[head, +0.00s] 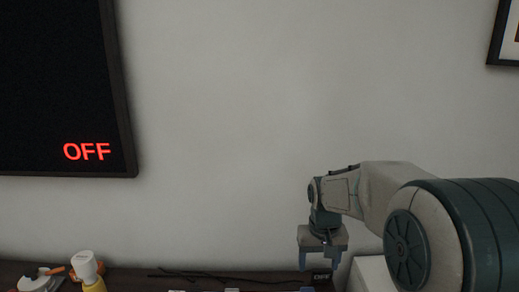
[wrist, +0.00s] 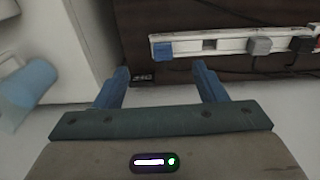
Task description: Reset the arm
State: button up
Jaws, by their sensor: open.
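My gripper (head: 321,258) hangs from my arm at the lower right of the head view, pointing down near the end of a dark tabletop (head: 212,278). In the wrist view, my gripper's two blue fingers (wrist: 162,88) are spread apart with nothing between them. Beyond the fingers, the dark furniture surface (wrist: 190,110) and a pale floor or surface show. Its lower fingertips are partly hard to make out in the head view.
A black screen (head: 55,90) reading OFF hangs at the left. A picture frame (head: 503,35) hangs top right. A white and yellow bottle (head: 88,270) stands lower left. A power strip (wrist: 230,44) lies beyond the fingers. A blue cup-like object (wrist: 28,85) is at the left.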

jog(key=s+r+t, duration=0.2)
jog(key=s, duration=1.7)
